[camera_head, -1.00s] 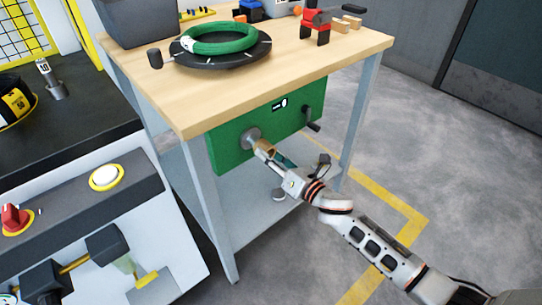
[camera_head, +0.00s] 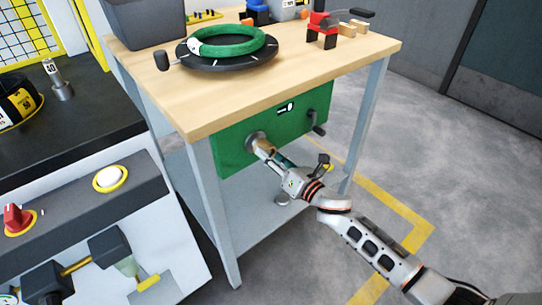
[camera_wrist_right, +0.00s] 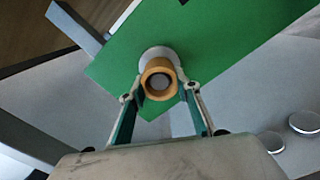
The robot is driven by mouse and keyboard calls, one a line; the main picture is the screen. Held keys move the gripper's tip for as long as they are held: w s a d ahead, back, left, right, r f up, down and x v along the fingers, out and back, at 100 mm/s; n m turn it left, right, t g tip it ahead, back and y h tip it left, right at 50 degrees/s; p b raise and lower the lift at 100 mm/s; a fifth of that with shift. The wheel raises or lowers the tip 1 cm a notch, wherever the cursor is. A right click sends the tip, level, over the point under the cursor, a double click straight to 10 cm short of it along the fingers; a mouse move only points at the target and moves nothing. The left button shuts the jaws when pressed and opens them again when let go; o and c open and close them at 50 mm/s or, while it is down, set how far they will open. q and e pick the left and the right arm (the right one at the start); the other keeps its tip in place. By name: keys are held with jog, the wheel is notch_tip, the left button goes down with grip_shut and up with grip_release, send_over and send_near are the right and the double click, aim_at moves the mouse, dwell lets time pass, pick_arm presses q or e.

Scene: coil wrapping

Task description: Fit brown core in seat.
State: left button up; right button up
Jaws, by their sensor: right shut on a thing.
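The brown core (camera_head: 264,145) is a short tube held at the green panel (camera_head: 235,135) under the wooden table. My right gripper (camera_head: 271,154) is shut on it. In the right wrist view the core (camera_wrist_right: 159,80) shows end-on between the two fingertips (camera_wrist_right: 160,92), with a grey round end inside its bore. The grey round seat (camera_head: 254,138) is on the panel right behind the core, and its pale disc (camera_wrist_right: 158,56) shows above the core in the wrist view. I cannot tell how deep the core sits on it. My left gripper is not in view.
A crank handle (camera_head: 318,124) sticks out of the panel to the right of the core. The wooden tabletop (camera_head: 300,75) overhangs above, with a green coil (camera_head: 232,41) on a black turntable (camera_head: 210,61). Table legs (camera_head: 217,215) stand either side. A grey shelf (camera_head: 250,225) lies below.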

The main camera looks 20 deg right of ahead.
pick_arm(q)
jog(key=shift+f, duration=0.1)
pick_arm(e)
jog(key=shift+x, duration=0.85)
jog(key=o, duration=1.1)
jog(key=shift+o, duration=0.2)
jog(key=shift+s+d+f, duration=0.15)
jog(key=shift+s+d, duration=0.1)
jog(key=shift+s, duration=0.3)
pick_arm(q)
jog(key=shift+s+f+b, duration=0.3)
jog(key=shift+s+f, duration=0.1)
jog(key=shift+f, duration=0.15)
pick_arm(e)
jog(key=v, duration=0.6)
jog(key=shift+s, duration=0.4)
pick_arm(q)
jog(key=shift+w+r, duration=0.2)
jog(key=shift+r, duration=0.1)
pick_arm(e)
jog(key=shift+d, duration=0.1)
